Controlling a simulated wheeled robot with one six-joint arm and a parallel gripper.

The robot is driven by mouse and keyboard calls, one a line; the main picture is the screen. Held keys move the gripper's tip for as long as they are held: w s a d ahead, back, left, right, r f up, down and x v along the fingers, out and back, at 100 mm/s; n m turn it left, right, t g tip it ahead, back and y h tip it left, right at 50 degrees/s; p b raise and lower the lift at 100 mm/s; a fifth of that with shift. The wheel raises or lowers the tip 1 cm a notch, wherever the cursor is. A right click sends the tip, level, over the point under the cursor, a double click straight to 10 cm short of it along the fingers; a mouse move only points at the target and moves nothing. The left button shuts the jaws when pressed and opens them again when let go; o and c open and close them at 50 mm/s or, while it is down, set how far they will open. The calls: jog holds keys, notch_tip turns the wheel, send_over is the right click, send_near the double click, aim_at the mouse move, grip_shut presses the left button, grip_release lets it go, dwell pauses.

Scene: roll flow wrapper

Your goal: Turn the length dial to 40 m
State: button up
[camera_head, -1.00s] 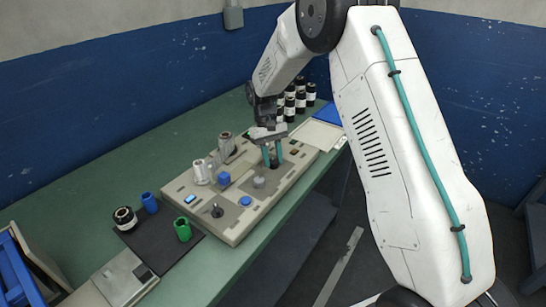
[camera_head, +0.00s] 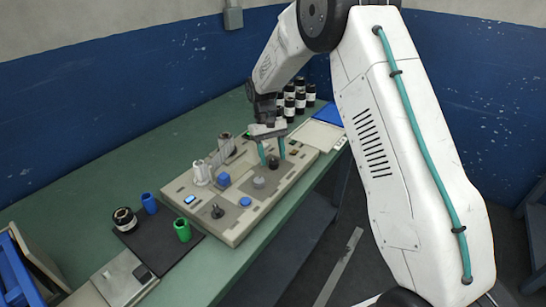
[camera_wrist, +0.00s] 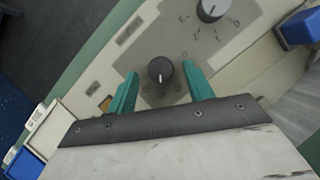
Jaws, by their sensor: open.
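A black dial (camera_wrist: 161,70) with a white pointer line sits on a grey marked patch of the machine. My gripper (camera_wrist: 161,88) is open, with one teal finger on each side of this dial and a gap on both sides. It also shows in the head view (camera_head: 272,158). A second dial (camera_wrist: 211,9) with a white pointer and marks around it lies beyond; in the head view it looks grey (camera_head: 258,182). The dial lettering is too small to read.
The beige machine (camera_head: 236,232) also carries a blue block (camera_head: 223,179), a blue button (camera_head: 245,201), a black-handled control (camera_head: 217,211) and a white spool (camera_head: 201,174). Several dark rolls (camera_head: 300,100) stand behind.

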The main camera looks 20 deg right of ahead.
aim_at(274, 163)
jog(key=v, duration=0.6)
jog(key=shift+w+r, duration=0.2)
jog(key=shift+r, duration=0.15)
jog(key=shift+s+f, duration=0.45)
jog(key=shift+s, duration=0.15)
jog(key=shift+s+f, duration=0.45)
jog(key=shift+s, duration=0.15)
jog(key=shift+s+d+r+g, duration=0.15)
jog(key=shift+s+r, duration=0.15)
jog(key=shift+s, duration=0.25)
jog(key=shift+s+r+g, duration=0.15)
jog(key=shift+s+r, duration=0.1)
jog(key=shift+s, duration=0.3)
jog(key=s+d+r+t, duration=0.1)
jog(key=s+r, duration=0.4)
jog(key=s, duration=0.7)
jog(key=s+d+r+t, duration=0.1)
jog(key=s+r+t, duration=0.2)
jog(key=s, duration=1)
jog(key=s+d+r+m+t, duration=0.1)
jog(key=s+r+t, duration=0.1)
jog(key=s+r, duration=0.6)
jog(key=s, duration=0.4)
jog(key=shift+s+d, duration=0.2)
jog(key=shift+d, duration=0.1)
